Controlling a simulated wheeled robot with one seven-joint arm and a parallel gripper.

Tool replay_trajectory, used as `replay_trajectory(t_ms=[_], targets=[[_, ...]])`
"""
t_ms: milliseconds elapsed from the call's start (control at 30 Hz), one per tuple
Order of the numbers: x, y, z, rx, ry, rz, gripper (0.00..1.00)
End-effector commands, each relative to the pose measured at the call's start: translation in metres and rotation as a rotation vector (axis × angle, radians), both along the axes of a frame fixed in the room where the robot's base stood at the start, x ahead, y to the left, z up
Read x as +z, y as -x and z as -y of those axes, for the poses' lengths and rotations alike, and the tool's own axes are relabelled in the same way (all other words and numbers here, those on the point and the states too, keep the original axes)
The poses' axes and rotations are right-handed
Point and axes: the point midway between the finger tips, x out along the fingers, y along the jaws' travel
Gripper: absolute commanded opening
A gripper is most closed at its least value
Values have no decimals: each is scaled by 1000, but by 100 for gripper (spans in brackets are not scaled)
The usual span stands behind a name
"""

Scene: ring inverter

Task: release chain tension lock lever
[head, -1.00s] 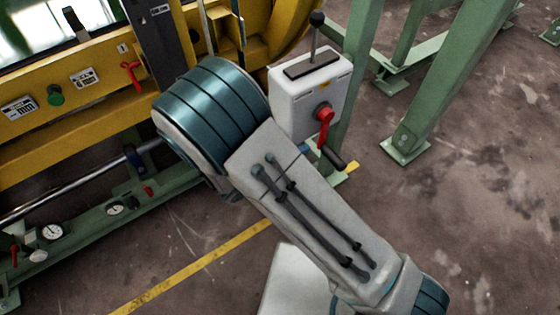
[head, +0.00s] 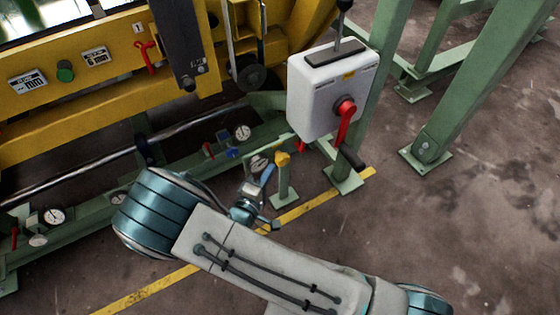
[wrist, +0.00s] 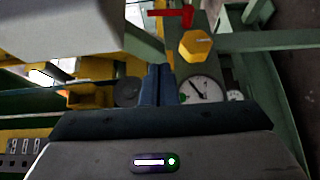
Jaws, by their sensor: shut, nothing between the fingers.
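No label marks the chain tension lock lever. A small red lever (head: 300,145) shows under the white control box, beside a yellow hexagonal knob (head: 283,158) on a short green post. In the wrist view a red handle (wrist: 175,14) lies at the top, with the yellow knob (wrist: 196,45) just below it to the right. My gripper (head: 268,174) is low, just left of the yellow knob in the head view. In the wrist view its blue fingers (wrist: 160,72) are together and empty, pointing toward the knob and red handle, with a gauge (wrist: 200,89) right beside them.
Another red lever (head: 147,55) is on the yellow frame (head: 110,90). Green beams surround the spot; open floor (head: 470,210) lies right.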

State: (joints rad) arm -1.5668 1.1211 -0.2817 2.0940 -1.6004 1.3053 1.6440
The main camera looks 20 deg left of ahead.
Motion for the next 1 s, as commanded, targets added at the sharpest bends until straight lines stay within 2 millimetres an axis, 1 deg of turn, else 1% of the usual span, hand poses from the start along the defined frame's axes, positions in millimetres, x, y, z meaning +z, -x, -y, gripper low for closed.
replay_trajectory(t_ms=[433, 600, 700, 833, 1000], targets=[[-4, -91, 12, -4, 0, 2, 0], [-4, -105, 32, -2, 3, 1, 0], [-4, -110, 38, -1, 1, 0, 0], [-3, -113, 42, -1, 1, -1, 0], [-2, -113, 42, -1, 1, -1, 0]])
